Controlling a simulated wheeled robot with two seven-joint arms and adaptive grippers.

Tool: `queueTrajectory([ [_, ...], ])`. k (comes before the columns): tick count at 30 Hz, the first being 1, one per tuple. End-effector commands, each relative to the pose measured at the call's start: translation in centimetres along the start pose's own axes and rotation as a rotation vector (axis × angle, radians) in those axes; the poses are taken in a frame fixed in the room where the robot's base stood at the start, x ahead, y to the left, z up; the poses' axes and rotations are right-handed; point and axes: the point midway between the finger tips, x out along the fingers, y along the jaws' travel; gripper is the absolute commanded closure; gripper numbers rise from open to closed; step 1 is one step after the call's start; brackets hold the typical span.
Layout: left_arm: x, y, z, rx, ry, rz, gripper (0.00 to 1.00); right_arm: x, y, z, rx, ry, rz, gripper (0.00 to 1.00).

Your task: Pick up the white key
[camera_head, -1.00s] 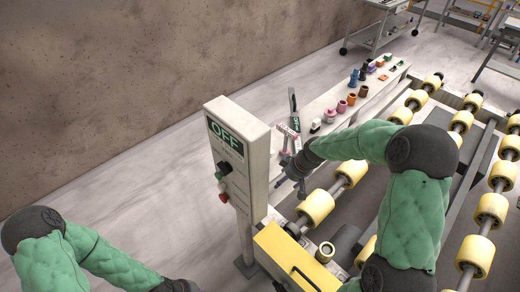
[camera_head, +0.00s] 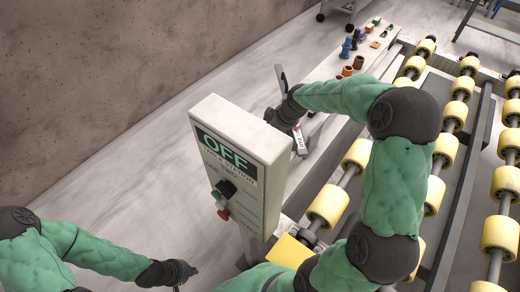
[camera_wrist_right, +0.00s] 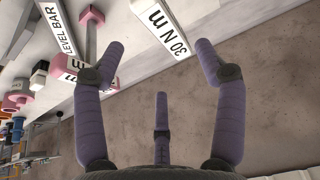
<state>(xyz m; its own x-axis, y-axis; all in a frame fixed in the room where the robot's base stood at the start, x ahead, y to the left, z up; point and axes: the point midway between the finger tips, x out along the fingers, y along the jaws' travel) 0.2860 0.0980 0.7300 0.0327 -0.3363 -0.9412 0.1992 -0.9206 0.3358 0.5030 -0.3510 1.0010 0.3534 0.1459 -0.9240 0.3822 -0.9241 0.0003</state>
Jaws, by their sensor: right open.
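No white thing in view is plainly a key. In the right wrist view a white bar lettered "30 N m" (camera_wrist_right: 160,27) lies on the pale surface, ahead of my right gripper (camera_wrist_right: 157,50). That gripper's purple fingers are spread apart with nothing between them. In the head view my right gripper (camera_head: 283,116) is beside the OFF panel, near a white lettered piece (camera_head: 299,143), and its fingers are mostly hidden. My left gripper (camera_head: 182,275) is low in the head view, far from the bench, its fingers too small to read.
The OFF control panel (camera_head: 236,165) stands close to my right arm. A white bench (camera_head: 333,68) holds several small coloured parts. Yellow rollers (camera_head: 327,206) run along the right.

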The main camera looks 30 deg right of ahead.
Motion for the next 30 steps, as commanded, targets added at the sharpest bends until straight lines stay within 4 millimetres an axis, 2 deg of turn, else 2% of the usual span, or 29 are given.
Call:
queueTrajectory([
  [3, 0.4, -0.1, 0.0, 0.000, 0.000, 0.000, 1.00, 2.1, -0.1, 0.1, 0.000, -0.002, -0.003, 0.29],
  [6, 0.6, -0.2, 0.0, 0.000, 0.000, 0.000, 1.00, 3.4, -0.1, 0.1, 0.000, -0.001, -0.002, 0.29],
  [14, 1.0, -0.3, -0.1, 0.000, 0.001, 0.000, 1.00, 5.1, -0.2, 0.0, -0.001, -0.001, -0.002, 0.29],
  [21, 1.8, -0.7, -0.1, 0.000, 0.001, 0.000, 1.00, 8.5, -0.5, -0.1, -0.001, -0.001, -0.002, 0.29],
  [24, 1.9, -0.7, -0.1, 0.000, 0.001, 0.000, 1.00, 9.2, -0.4, -0.1, -0.001, -0.001, -0.001, 0.29],
  [30, 1.9, -0.7, -0.1, 0.000, 0.001, 0.000, 1.00, 9.1, -0.4, -0.1, 0.000, 0.000, 0.000, 0.29],
])
